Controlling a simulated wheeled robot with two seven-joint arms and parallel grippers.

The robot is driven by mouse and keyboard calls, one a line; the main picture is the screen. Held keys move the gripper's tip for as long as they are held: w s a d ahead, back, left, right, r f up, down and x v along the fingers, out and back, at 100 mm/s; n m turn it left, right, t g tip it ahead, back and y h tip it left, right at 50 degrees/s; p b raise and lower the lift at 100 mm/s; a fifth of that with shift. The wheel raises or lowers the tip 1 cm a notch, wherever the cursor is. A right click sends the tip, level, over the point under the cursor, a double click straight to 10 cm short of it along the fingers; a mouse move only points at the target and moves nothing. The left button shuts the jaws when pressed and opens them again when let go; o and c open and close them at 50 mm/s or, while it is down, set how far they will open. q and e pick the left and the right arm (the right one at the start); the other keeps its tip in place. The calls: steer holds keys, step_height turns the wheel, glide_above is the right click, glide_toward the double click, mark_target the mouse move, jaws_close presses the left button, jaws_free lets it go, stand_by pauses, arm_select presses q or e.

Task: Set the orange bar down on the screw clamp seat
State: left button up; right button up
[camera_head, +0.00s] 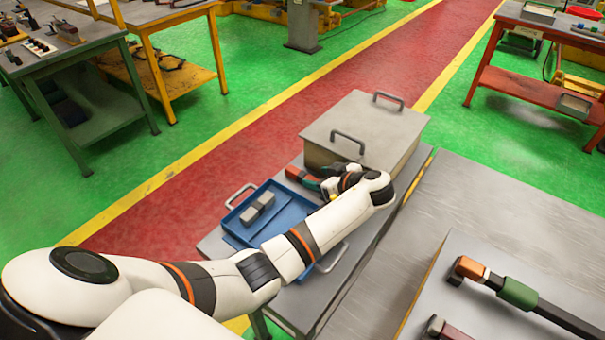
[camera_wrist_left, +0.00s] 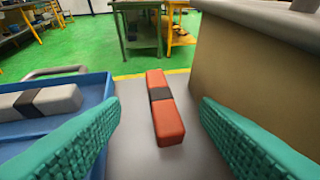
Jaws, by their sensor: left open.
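The orange bar (camera_wrist_left: 166,117), with a dark band around its middle, lies flat on the grey table between the blue tray and the grey box. It also shows in the head view (camera_head: 296,174), partly hidden by my gripper. My left gripper (camera_head: 324,185) is open in front of the bar. In the left wrist view, its green ribbed fingers (camera_wrist_left: 160,112) stand apart to either side of the bar's near end, with gaps on both sides. I cannot tell for certain which thing is the screw clamp seat. My right gripper is not in view.
A lidded grey box (camera_head: 367,125) with handles stands close behind my gripper. On the right worktop, a dark bar with orange and green blocks (camera_head: 518,294) lies on a grey board; a reddish piece (camera_head: 448,329) lies nearby.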

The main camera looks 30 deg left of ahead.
mark_target(303, 175)
arm_select(q)
steer(key=shift+w+a+f, duration=0.2)
steer(key=shift+a, duration=0.2)
steer(key=shift+w+a+f, duration=0.1)
steer(key=shift+a+f, duration=0.05)
steer(key=p+x, duration=0.1)
steer(key=x, duration=0.3)
steer(key=shift+a+f+p, duration=0.1)
steer(key=shift+a+p, duration=0.1)
steer(key=shift+p, duration=0.2)
steer(key=shift+a+f, duration=0.3)
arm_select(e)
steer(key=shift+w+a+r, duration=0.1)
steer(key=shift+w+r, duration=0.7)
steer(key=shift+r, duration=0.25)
arm_select(q)
steer(key=shift+d, duration=0.1)
steer(key=shift+c, duration=0.4)
jaws_close()
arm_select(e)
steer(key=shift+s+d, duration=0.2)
